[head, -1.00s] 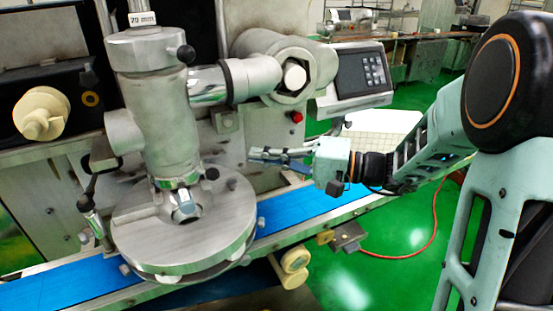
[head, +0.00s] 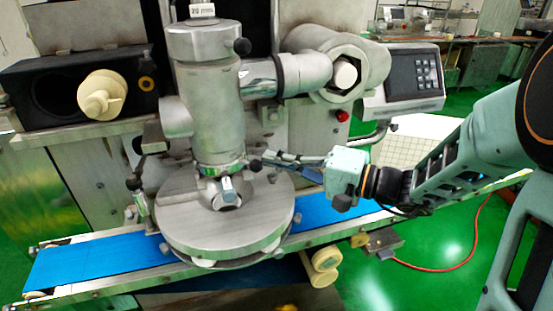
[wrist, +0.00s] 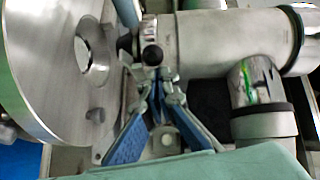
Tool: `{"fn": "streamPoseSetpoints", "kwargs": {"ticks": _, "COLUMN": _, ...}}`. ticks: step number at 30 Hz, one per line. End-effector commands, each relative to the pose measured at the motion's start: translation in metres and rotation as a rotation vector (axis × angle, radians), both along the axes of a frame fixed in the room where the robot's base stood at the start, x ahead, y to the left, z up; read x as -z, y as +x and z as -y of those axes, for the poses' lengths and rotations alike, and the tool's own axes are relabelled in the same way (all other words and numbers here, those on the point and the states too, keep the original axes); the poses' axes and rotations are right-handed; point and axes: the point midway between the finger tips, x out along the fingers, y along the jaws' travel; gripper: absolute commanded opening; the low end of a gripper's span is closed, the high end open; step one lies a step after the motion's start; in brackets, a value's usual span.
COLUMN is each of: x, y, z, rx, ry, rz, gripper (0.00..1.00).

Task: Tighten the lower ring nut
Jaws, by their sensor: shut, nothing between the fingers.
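The lower ring nut (head: 220,169) is a metal collar at the foot of the upright steel cylinder, just above the round disc. A black ball knob (head: 255,165) sticks out from its right side. In the wrist view the ring nut (wrist: 149,35) lies sideways at top centre, with its black knob (wrist: 152,55) in front of my fingertips. My gripper (head: 269,158) comes in from the right at knob height. It also shows in the wrist view (wrist: 154,76), with its fingers shut and empty. The tips look very close to the knob; I cannot tell whether they touch.
The wide steel disc (head: 225,225) lies below the nut, over the blue conveyor belt (head: 100,262). A horizontal steel pipe (head: 300,75) runs above my gripper. A second black knob (head: 242,46) sits high on the cylinder. A control panel (head: 412,75) stands at the right.

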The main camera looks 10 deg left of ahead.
Motion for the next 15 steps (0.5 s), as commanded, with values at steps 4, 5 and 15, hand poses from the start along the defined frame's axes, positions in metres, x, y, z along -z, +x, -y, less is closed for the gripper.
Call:
{"fn": "streamPoseSetpoints", "kwargs": {"ticks": 4, "x": 0.005, "y": -0.008, "z": -0.001, "rx": 0.000, "ry": -0.001, "rz": 0.004, "gripper": 0.00}}
{"fn": "streamPoseSetpoints", "kwargs": {"ticks": 5, "x": 0.006, "y": -0.010, "z": -0.001, "rx": 0.000, "ry": -0.001, "rz": 0.003, "gripper": 0.00}}
{"fn": "streamPoseSetpoints", "kwargs": {"ticks": 15, "x": 0.002, "y": -0.024, "z": -0.005, "rx": -0.001, "ry": -0.001, "rz": 0.000, "gripper": 0.00}}
